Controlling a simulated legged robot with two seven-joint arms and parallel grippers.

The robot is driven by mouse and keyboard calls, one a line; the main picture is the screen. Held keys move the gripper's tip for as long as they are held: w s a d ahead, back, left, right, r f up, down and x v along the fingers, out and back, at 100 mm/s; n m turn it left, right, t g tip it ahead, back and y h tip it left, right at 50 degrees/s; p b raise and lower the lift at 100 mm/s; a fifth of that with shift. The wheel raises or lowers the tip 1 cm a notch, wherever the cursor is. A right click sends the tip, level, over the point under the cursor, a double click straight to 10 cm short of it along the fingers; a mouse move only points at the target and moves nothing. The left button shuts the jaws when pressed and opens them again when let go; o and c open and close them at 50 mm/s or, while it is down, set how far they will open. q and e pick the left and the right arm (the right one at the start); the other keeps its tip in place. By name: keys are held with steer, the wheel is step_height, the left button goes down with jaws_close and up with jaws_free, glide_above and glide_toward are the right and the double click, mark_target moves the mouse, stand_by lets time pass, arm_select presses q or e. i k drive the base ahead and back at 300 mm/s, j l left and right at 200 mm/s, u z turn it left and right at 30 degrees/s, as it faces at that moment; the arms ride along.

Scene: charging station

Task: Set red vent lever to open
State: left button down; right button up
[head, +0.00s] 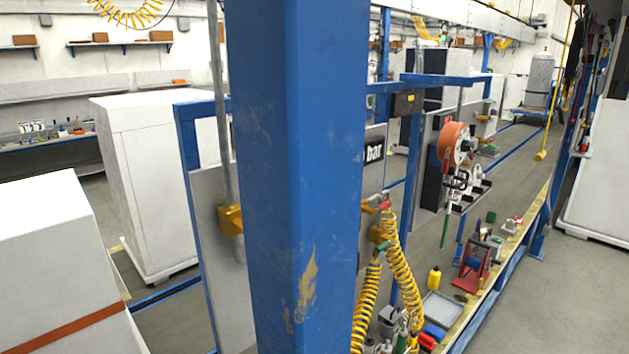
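A small red part (385,205) shows just right of the blue post, at the top of a yellow coiled hose (400,255). It may be the red vent lever, but it is too small to tell its setting. A panel with a black "bar" label (374,151) is above it, partly hidden by the post. Neither of my grippers is in view.
A wide blue post (297,180) stands close in front and hides the middle. A long workbench (475,270) with tools, a red stand (473,268) and a grey tray (440,308) runs along the right. White cabinets (145,185) stand left. Floor (575,290) is clear at right.

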mark_target(384, 206)
steer(key=k+j, duration=0.4)
steer(key=i+l+u, duration=0.25)
steer(key=l, duration=1.15)
steer(key=k+l+u, duration=0.1)
steer(key=l+u, duration=0.15)
steer(key=l, duration=1.15)
